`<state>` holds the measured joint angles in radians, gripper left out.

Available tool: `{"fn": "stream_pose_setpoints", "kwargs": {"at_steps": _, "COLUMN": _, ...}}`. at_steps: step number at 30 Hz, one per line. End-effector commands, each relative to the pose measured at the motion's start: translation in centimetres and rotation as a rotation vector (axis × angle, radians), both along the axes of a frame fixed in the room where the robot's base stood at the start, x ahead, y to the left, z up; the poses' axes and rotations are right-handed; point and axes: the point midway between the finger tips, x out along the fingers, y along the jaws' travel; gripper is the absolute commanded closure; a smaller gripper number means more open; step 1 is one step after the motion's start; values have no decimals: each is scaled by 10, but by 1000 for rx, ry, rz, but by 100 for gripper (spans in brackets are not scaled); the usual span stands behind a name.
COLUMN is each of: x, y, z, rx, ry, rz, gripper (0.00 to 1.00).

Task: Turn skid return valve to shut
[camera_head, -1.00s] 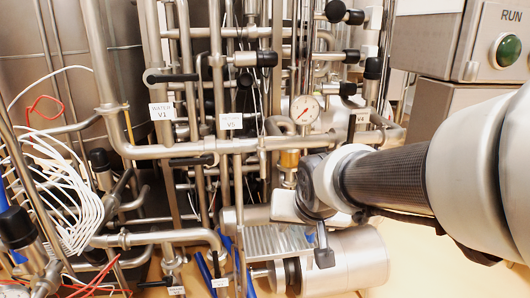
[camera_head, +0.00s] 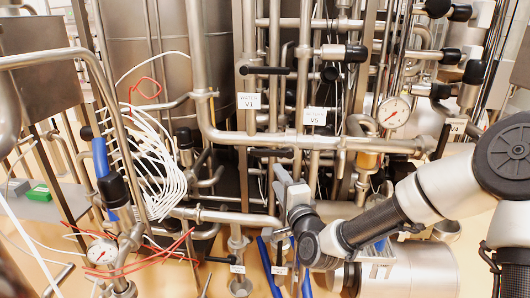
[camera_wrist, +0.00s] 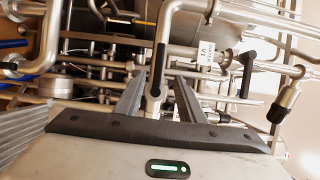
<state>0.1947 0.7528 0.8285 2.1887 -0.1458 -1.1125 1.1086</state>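My gripper (camera_head: 285,178) reaches in among the pipes, low in the middle of the head view. In the wrist view my gripper (camera_wrist: 161,82) has its two grey fingers apart. Small tags (camera_head: 237,269) hang low by the valves at the bottom. No readable tag says skid return, so I cannot tell which valve it is.
Pipes crowd around my gripper. A pressure gauge (camera_head: 394,112) is right of it and another gauge (camera_head: 101,251) is low left. Loose white cables (camera_head: 160,165) hang at the left. A steel cylinder (camera_head: 420,272) lies at lower right.

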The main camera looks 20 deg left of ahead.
Motion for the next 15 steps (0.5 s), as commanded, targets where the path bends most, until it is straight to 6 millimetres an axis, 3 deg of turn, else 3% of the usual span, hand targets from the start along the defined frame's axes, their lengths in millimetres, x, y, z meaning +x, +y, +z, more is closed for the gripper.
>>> {"fn": "stream_pose_setpoints", "kwargs": {"at_steps": 5, "x": 20, "y": 16, "z": 0, "rx": 0, "ry": -2, "rz": 0, "gripper": 64}}
{"fn": "stream_pose_setpoints", "kwargs": {"at_steps": 15, "x": 81, "y": 60, "z": 0, "rx": -2, "ry": -2, "rz": 1, "gripper": 64}}
